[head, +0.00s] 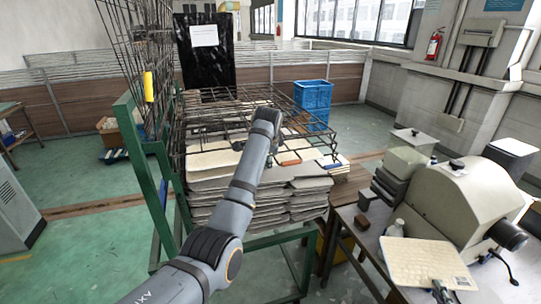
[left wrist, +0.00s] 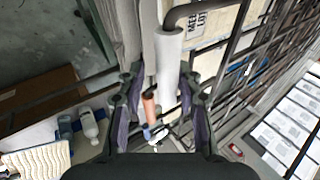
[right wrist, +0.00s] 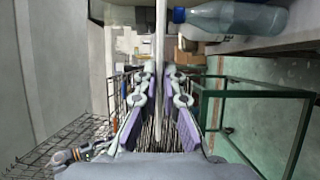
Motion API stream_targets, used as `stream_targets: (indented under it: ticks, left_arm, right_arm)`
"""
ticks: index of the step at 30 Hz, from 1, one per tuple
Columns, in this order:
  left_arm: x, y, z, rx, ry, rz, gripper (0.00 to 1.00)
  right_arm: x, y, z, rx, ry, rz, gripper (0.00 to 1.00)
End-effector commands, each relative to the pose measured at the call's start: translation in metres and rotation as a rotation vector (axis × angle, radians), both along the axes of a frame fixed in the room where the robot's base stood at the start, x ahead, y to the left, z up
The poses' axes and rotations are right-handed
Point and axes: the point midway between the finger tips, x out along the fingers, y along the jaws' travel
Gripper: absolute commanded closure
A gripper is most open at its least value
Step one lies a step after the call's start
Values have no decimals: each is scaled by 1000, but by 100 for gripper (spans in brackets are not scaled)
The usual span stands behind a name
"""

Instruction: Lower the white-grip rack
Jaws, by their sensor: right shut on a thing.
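The white-grip rack (head: 215,128) is a dark wire grid lying nearly level above the stack of panels (head: 240,210) on the green cart. Its white grip (left wrist: 169,60) shows in the left wrist view, lined up between the spread fingers of my left gripper (left wrist: 160,85), which looks open. In the head view my left wrist hides the grip and the fingertips. My right gripper (head: 443,291) is shut on a cream panel (head: 425,258) with a small label, held at the lower right; the right wrist view shows this panel edge-on (right wrist: 160,40).
A second wire rack with a yellow grip (head: 148,87) stands upright at the cart's left, by a green post (head: 140,165). A blue crate (head: 313,97) is behind the stack. A beige machine (head: 450,200) and a bottle (head: 396,228) stand on the right table.

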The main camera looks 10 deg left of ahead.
Motion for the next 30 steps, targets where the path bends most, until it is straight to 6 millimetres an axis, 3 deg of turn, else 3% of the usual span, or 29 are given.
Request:
stream_targets:
  ticks: [11, 24, 30]
  left_arm:
    - [-1, -2, 11, -2, -13, -1, 60]
    - [-52, -15, 88, -3, -10, -1, 60]
    - [-62, -17, 101, -2, -6, 0, 60]
  right_arm:
    - [0, 0, 1, 0, -1, 0, 100]
    - [0, 0, 1, 0, -1, 0, 100]
    - [0, 0, 1, 0, -1, 0, 100]
